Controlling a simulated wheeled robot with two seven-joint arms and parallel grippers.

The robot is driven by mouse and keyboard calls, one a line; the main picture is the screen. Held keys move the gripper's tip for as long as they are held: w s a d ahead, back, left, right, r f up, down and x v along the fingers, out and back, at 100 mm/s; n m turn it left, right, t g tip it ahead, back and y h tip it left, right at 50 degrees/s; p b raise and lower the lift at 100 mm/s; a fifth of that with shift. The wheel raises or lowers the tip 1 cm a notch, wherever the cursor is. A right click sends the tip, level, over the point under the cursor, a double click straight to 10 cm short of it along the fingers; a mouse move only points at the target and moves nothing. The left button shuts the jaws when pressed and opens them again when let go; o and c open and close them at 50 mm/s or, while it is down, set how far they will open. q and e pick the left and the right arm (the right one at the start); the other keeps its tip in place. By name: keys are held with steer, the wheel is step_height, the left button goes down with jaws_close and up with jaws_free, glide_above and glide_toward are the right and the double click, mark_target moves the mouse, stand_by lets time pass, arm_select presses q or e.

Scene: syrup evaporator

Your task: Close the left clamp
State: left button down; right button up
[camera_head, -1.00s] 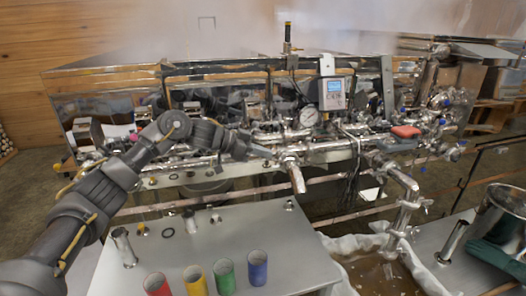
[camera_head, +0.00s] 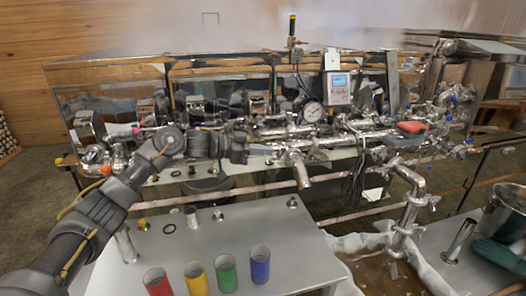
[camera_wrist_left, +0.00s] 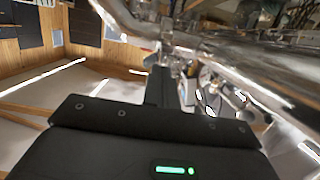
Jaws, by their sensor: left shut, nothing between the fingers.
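My left gripper (camera_head: 264,148) is shut and empty. Its tip is beside the shiny pipe fitting (camera_head: 291,153) above the downward spout (camera_head: 300,175) at the front of the evaporator. I cannot tell whether it touches the fitting. The left clamp cannot be told apart from the crowded metal fittings at this size. In the left wrist view, the dark fingers (camera_wrist_left: 172,88) point at blurred metal fittings (camera_wrist_left: 172,55), under a large shiny pipe. My right gripper is not in view.
A steel table (camera_head: 220,239) stands in front, with red (camera_head: 158,282), yellow (camera_head: 196,278), green (camera_head: 225,274) and blue (camera_head: 260,265) cups. A gauge (camera_head: 313,112) and a display box (camera_head: 338,88) sit above the pipes. A cloth-lined vessel (camera_head: 350,243) is at the right.

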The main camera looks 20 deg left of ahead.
arm_select(q)
steer(key=s+a+r+p, duration=0.4)
steer(key=s+a+r, duration=0.1)
steer(key=a, duration=0.3)
steer(key=shift+s+p, duration=0.15)
steer(key=shift+p, duration=0.25)
steer(key=shift+a, duration=0.15)
steer(key=shift+s+f, duration=0.1)
